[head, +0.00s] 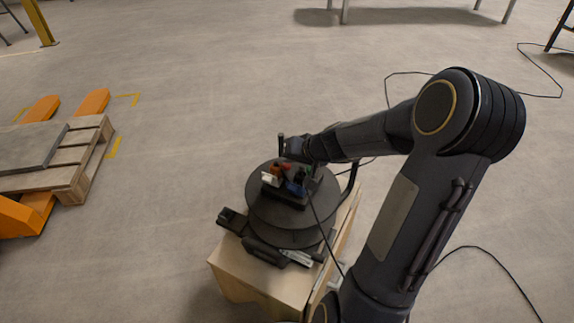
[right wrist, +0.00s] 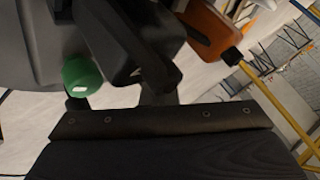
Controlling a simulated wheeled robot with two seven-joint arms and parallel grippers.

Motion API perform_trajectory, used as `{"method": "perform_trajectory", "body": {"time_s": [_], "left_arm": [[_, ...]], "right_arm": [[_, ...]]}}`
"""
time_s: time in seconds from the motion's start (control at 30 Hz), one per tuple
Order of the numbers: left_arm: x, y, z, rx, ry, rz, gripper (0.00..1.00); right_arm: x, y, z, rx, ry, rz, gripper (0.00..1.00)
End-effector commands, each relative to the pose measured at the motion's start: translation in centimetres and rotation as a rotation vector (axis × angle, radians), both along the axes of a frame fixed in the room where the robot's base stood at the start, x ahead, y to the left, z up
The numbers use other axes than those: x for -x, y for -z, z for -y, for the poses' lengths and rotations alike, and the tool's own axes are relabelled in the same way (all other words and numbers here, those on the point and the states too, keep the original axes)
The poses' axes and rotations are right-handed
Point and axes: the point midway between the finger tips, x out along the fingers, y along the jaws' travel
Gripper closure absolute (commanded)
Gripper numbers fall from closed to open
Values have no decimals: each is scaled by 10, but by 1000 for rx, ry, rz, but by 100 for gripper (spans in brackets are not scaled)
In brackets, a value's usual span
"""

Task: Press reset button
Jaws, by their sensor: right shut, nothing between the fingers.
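A round black device (head: 268,222) stands on a wooden box in the head view. On its top is a cluster of small coloured parts: red (head: 286,167), orange (head: 275,171), white (head: 270,180) and blue (head: 295,187). I cannot tell which one is the reset button. My right gripper (head: 294,150) is at the far side of this cluster, close to it, shut and empty. Its fingertips are hard to make out, and contact cannot be told. The right wrist view shows a round green part (right wrist: 82,76) and an orange part (right wrist: 212,30) close by. My left gripper is out of view.
The wooden box (head: 235,270) carries the device, with dark fittings along its near edge. A pallet (head: 90,150) with orange forks stands at the left. Black cables (head: 490,265) lie on the floor at the right. The floor between is clear.

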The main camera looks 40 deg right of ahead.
Motion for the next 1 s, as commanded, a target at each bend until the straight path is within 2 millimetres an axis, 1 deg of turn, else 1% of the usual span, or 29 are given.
{"method": "perform_trajectory", "body": {"time_s": [1.0], "left_arm": [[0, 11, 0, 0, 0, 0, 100]], "right_arm": [[0, 9, 0, -1, 1, 0, 100]]}}
